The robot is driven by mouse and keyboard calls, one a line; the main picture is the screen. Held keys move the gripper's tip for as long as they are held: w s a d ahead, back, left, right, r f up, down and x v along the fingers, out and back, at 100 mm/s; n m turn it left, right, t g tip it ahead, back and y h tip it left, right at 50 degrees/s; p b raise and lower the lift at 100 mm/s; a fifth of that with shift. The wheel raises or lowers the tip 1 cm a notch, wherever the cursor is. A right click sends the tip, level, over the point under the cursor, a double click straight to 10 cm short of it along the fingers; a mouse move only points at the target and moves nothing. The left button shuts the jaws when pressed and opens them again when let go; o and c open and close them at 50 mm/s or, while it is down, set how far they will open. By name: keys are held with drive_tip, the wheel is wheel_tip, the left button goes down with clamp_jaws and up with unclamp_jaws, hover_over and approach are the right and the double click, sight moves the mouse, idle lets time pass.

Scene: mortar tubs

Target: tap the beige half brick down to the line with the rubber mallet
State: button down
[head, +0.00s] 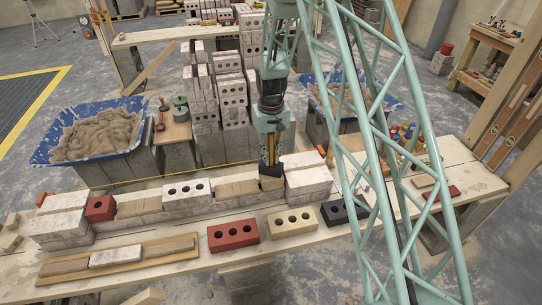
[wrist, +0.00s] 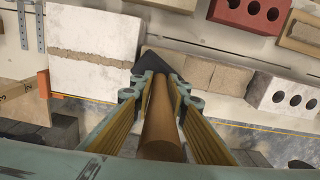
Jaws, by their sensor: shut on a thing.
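My gripper (head: 270,148) is shut on the wooden handle of the rubber mallet (wrist: 160,130). It hangs over the brick row, with the handle pointing down. The mallet's black head (head: 270,169) is at the lower end and also shows in the wrist view (wrist: 157,60). The beige half brick (head: 271,184) sits in the row right under the head, beside the white blocks. I cannot tell whether head and brick touch. In the wrist view the head hides most of that spot. A yellow string line (head: 150,180) runs along the far side of the row.
White blocks (head: 307,178) end the row on the right; a white holed brick (head: 187,190) and red half brick (head: 100,208) stand left. Loose red (head: 233,234), cream (head: 292,222) and black bricks lie in front. A blue mortar tub (head: 50,150) stands behind left.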

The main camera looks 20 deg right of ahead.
sight(271, 151)
drive_tip(key=shift+r+p, duration=0.95)
drive_tip(key=shift+r, duration=1.1)
drive_tip(key=shift+f+p, duration=0.4)
drive_tip(key=shift+f+b, duration=1.15)
drive_tip(key=shift+f, duration=0.7)
drive_tip(key=shift+r+p, duration=0.85)
drive_tip(key=shift+r, duration=1.3)
drive_tip(key=shift+f+p, duration=0.1)
drive_tip(key=shift+p, duration=2.3)
drive_tip(key=shift+f+p, duration=0.3)
drive_tip(key=shift+p, duration=1.1)
